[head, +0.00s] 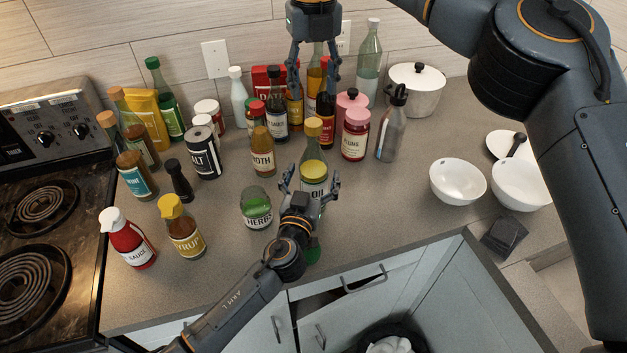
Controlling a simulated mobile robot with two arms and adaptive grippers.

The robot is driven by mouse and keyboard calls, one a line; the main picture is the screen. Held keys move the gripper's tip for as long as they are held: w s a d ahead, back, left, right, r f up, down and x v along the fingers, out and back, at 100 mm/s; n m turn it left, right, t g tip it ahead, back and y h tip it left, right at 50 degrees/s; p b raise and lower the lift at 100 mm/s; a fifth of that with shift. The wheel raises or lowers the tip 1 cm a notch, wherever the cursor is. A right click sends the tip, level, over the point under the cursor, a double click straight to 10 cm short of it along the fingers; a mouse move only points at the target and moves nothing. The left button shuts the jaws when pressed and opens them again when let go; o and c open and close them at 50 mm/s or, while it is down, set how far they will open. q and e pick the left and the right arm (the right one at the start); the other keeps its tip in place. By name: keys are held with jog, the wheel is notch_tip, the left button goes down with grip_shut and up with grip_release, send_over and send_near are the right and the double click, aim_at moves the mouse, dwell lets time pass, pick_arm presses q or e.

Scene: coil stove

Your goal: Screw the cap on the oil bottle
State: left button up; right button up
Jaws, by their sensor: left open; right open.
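The oil bottle (315,188) stands upright near the counter's front, with a yellow cap (313,127) at the top of its neck. Whether the cap is seated tightly cannot be told. My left gripper (311,181) is open, its fingers on either side of the bottle's labelled body; contact is unclear. Its wrist hides part of the lower bottle. My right gripper (312,90) is open and points down, its fingertips appearing above the cap in the picture, apart from it. Nothing shows between its fingers except bottles farther back.
A green herbs jar (257,209) stands left of the oil bottle. A broth bottle (263,155), a plums jar (355,135) and a grey bottle (391,130) stand behind. White bowls (458,181) are at the right, the stove (38,215) at the left. Some front counter is clear.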

aim_at(314, 122)
pick_arm(q)
jog(key=shift+w, duration=0.1)
grip_shut()
pick_arm(e)
jog(key=n, duration=0.4)
jog(key=shift+n, duration=0.3)
jog(key=n, duration=1.8)
jog(key=shift+f, duration=4)
